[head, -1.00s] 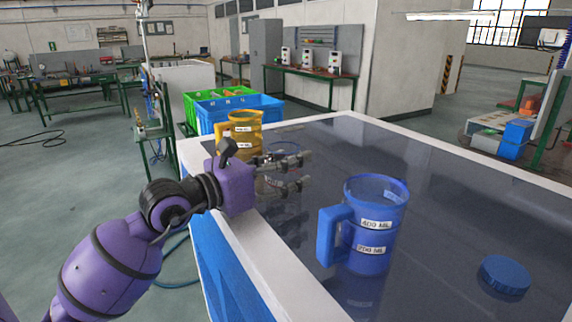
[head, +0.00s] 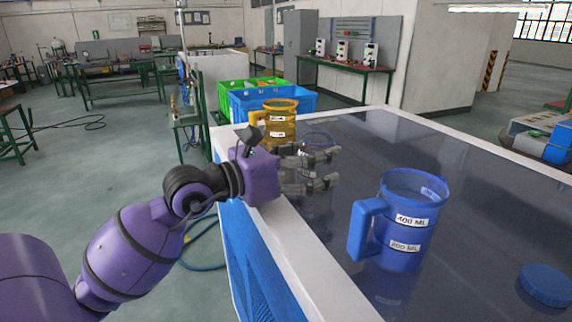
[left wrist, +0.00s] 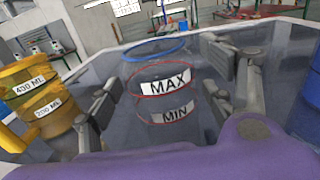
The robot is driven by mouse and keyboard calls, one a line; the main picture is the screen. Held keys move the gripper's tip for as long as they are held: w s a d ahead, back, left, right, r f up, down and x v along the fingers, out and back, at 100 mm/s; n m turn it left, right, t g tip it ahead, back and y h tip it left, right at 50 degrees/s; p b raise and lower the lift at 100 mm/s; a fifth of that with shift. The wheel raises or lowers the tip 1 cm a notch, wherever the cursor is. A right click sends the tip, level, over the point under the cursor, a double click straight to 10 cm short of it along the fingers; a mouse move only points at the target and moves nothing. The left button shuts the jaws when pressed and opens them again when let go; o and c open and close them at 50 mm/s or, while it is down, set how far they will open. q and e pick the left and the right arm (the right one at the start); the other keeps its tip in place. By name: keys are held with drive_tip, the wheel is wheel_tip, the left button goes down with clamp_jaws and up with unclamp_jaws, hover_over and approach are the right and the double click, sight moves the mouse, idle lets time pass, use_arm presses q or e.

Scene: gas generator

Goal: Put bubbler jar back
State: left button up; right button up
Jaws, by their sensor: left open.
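The bubbler jar (left wrist: 166,88) is clear, with a blue rim, red rings and MAX and MIN labels. It stands on the dark tabletop. In the head view only its faint blue rim (head: 318,138) shows clearly, behind my left gripper (head: 326,168). In the left wrist view my left gripper (left wrist: 170,98) is open, with one finger on each side of the jar. I cannot tell whether either finger touches it. My right gripper is in neither view.
A yellow jug (head: 281,125) stands close behind my left gripper. A blue jug (head: 410,225) and a blue lid (head: 546,285) are nearer on the table (head: 480,200). Blue (head: 272,104) and green (head: 250,84) crates stand beyond the far edge. The middle of the tabletop is clear.

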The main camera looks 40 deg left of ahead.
use_arm(q)
drive_tip(key=b+v, duration=0.1)
drive_tip(key=v, duration=0.8)
drive_tip(key=shift+s+a+f, duration=0.1)
drive_tip(key=shift+s, duration=0.15)
drive_tip(key=shift+s+a, duration=0.1)
drive_tip(key=shift+s, duration=0.2)
